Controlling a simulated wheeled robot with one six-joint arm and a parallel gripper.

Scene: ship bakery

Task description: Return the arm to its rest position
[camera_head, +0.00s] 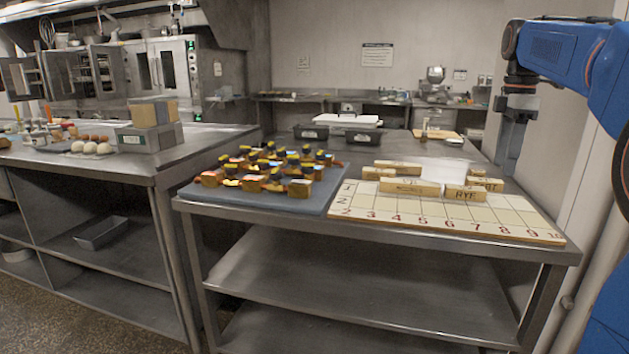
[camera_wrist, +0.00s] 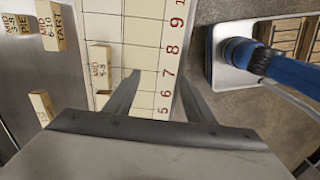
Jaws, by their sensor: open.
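My blue arm (camera_head: 565,50) reaches in from the right edge in the head view. Below the fingers lies the cream numbered board (camera_wrist: 145,35), which also shows in the head view (camera_head: 400,212).
A blue-grey mat (camera_head: 310,205) with several small coloured pieces lies left of the board. Black trays (camera_head: 310,132) stand behind. A left counter (camera_head: 150,165) holds boxes and dough balls. In the wrist view, my base (camera_wrist: 220,75) shows right of the table; floor lies between.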

